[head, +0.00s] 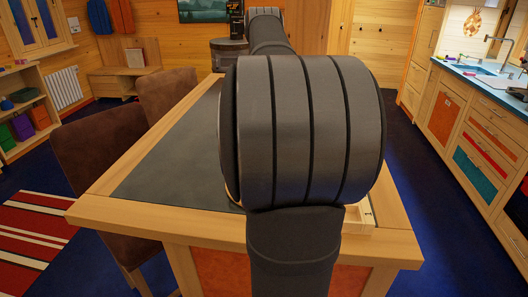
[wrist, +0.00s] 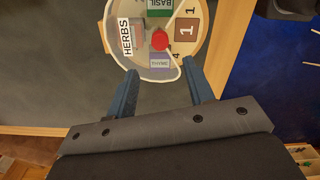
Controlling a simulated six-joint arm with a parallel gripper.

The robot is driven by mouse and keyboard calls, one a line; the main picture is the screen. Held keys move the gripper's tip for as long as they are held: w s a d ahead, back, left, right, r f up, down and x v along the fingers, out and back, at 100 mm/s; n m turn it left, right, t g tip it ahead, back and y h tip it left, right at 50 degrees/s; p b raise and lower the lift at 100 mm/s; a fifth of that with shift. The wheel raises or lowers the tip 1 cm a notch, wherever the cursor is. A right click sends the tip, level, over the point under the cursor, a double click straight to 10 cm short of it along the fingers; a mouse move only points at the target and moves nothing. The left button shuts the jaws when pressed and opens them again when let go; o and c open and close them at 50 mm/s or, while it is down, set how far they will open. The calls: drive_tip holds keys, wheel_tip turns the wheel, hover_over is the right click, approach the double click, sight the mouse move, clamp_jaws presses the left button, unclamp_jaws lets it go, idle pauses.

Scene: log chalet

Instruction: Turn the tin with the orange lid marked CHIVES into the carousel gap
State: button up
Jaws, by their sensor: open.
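In the wrist view a round wooden carousel (wrist: 192,55) lies at the top, cut off by the picture edge. It has a red knob (wrist: 160,40), a HERBS sign (wrist: 127,38), a green BASIL label (wrist: 159,4), a purple THYME label (wrist: 161,62) and a brown plate marked 1 (wrist: 186,30). A clear curved edge runs around part of it. My gripper (wrist: 160,68) is open, its two blue fingers at the carousel's near rim, with nothing seen held between them. I see no orange lid or CHIVES marking. In the head view my arm hides most of the carousel.
The table has a dark top (head: 165,170) and a wooden border (head: 130,215). A small wooden tray (head: 356,216) shows at its near right, partly behind my arm. Brown chairs (head: 110,160) stand along the left side. The dark top left of my arm is clear.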

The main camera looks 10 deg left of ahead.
wheel_tip(320, 180, down, 10)
drive_tip(key=shift+r, duration=0.15)
drive_tip(key=shift+c, duration=0.5)
drive_tip(key=c, duration=0.9)
drive_tip(key=shift+m, duration=0.3)
